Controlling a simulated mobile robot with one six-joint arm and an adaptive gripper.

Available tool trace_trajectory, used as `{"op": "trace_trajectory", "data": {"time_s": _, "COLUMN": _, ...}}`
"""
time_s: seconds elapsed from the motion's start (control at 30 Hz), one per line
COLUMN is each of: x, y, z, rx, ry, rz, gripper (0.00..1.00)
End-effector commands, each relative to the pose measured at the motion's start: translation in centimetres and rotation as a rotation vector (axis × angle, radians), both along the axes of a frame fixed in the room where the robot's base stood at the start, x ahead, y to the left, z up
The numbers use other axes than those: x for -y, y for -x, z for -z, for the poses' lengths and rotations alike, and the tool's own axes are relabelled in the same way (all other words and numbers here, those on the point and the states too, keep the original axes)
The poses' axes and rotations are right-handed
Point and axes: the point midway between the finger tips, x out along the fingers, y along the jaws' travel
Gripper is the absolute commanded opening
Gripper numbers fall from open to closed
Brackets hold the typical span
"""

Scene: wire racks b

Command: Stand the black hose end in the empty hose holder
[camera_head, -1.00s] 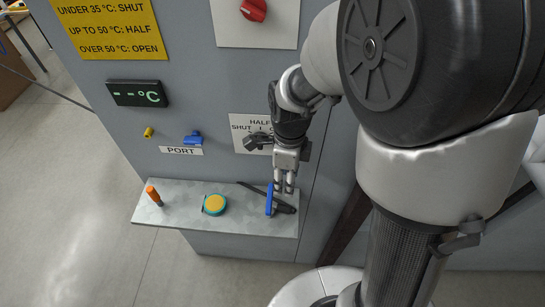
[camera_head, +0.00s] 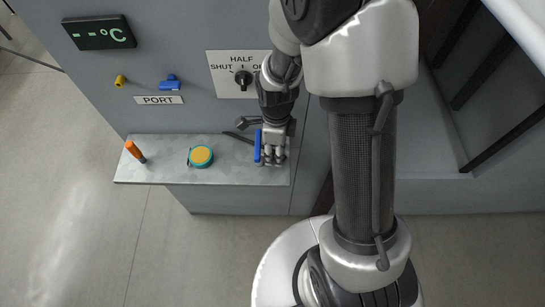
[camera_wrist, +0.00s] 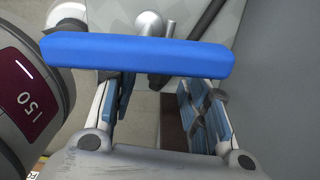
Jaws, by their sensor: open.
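My gripper (camera_head: 272,160) is open, low over the right end of the grey shelf (camera_head: 225,175). A blue bar (camera_head: 257,146) is close beside its fingers. In the wrist view the blue bar (camera_wrist: 138,55) lies across the picture at the fingertips. I see nothing clearly held, and contact is unclear. A thin dark piece (camera_head: 238,137) lies on the shelf left of the gripper; a dark rod (camera_wrist: 206,18) shows beyond the bar in the wrist view. I cannot tell whether either is the black hose end. I cannot make out an empty hose holder.
An orange-handled tool (camera_head: 134,151) and a yellow-and-teal round tape measure (camera_head: 200,156) are on the shelf. Above are a blue fitting (camera_head: 170,83), a yellow plug (camera_head: 120,81), a PORT label (camera_head: 160,100) and a black dial (camera_head: 243,78). The shelf's middle has some free room.

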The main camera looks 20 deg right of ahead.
Motion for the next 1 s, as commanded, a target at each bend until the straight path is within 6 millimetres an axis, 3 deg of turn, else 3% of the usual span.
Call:
{"op": "trace_trajectory", "data": {"time_s": 0.1, "x": -0.03, "y": 0.08, "z": 1.61, "rx": -0.002, "ry": 0.000, "rz": 0.000, "gripper": 0.42}}
{"op": "trace_trajectory", "data": {"time_s": 0.33, "x": -0.04, "y": 0.03, "z": 1.52, "rx": 0.000, "ry": 0.000, "rz": 0.000, "gripper": 0.41}}
{"op": "trace_trajectory", "data": {"time_s": 0.9, "x": -0.03, "y": 0.03, "z": 1.51, "rx": 0.000, "ry": 0.000, "rz": 0.000, "gripper": 0.03}}
{"op": "trace_trajectory", "data": {"time_s": 1.0, "x": -0.03, "y": 0.03, "z": 1.51, "rx": 0.000, "ry": 0.000, "rz": 0.000, "gripper": 0.00}}
